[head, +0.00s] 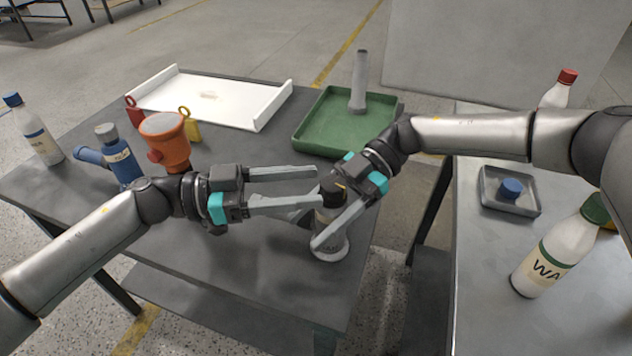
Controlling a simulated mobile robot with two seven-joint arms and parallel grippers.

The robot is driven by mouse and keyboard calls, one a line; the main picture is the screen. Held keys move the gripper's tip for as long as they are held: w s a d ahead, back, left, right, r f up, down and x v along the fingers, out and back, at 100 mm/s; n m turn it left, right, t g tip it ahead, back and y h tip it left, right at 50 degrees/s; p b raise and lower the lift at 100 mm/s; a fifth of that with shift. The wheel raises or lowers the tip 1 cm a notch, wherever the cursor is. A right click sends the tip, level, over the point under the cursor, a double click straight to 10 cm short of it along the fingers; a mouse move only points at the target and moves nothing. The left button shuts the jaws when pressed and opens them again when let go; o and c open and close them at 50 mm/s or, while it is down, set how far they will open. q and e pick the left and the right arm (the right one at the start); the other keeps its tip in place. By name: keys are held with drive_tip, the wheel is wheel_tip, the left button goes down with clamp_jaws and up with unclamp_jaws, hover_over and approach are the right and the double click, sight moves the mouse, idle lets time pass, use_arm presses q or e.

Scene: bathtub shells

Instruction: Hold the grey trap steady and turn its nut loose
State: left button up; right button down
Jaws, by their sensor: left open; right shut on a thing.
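The grey trap (330,216) stands upright near the right front of the dark table, with a dark nut (332,186) on top and a pale lower part. The fingers partly hide its body. My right gripper (308,228) is shut on the trap's body from the right. My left gripper (321,187) is open, pointing right, with its fingertips at the height of the nut, close to its left side. I cannot tell whether they touch it.
An orange fitting (165,140) and a blue bottle-shaped trap (121,160) stand at left, by a white bottle (40,138). A white tray (215,92) and a green tray (318,137) with a grey upright piece (359,80) lie behind. A second table (480,265) stands right.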

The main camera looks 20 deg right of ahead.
sight(333, 188)
use_arm(q)
drive_tip(key=shift+s+d, duration=0.15)
drive_tip(key=shift+d, duration=1.1)
clamp_jaws()
